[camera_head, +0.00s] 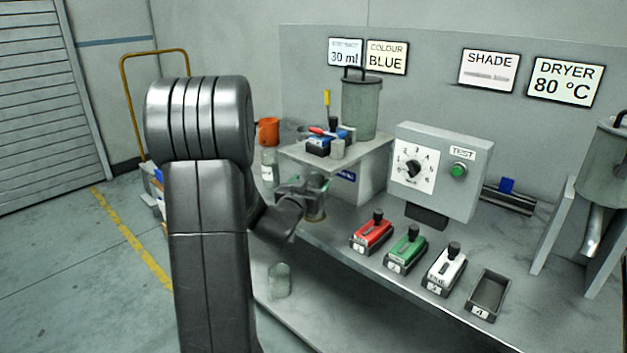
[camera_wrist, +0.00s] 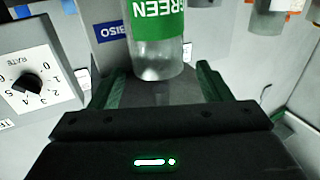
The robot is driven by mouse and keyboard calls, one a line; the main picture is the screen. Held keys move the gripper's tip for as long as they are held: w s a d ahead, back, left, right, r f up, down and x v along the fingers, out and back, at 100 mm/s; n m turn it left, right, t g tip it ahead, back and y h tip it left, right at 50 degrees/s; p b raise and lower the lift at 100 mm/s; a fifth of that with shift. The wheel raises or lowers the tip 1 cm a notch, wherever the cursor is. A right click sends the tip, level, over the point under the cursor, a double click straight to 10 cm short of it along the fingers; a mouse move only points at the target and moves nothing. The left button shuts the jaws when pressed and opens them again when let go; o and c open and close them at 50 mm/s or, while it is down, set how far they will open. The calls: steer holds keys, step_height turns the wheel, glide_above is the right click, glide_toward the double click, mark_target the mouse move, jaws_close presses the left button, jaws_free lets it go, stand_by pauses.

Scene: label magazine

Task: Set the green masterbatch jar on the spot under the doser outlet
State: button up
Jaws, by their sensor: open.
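A clear jar with a green label reading GREEN (camera_wrist: 158,45) is between the open fingers of my gripper (camera_wrist: 157,85) in the wrist view. In the head view my gripper (camera_head: 305,188) is at the left end of the bench, around the jar (camera_head: 316,210), which the gripper partly hides. I cannot tell whether the fingers touch the jar. A grey control box with a rate dial (camera_head: 414,170) stands right of it. A metal spout (camera_head: 592,232) shows under a hopper at far right; which outlet is the doser's is unclear.
Red (camera_head: 371,233), green (camera_head: 407,250) and white (camera_head: 445,270) slide units and an empty tray (camera_head: 487,296) line the bench front. A raised shelf (camera_head: 345,160) carries clutter and a lidded canister (camera_head: 360,108). Another clear jar (camera_head: 268,168) stands left.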

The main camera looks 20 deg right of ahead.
steer(key=v, duration=0.8)
steer(key=shift+s+a, duration=0.15)
steer(key=shift+s, duration=0.1)
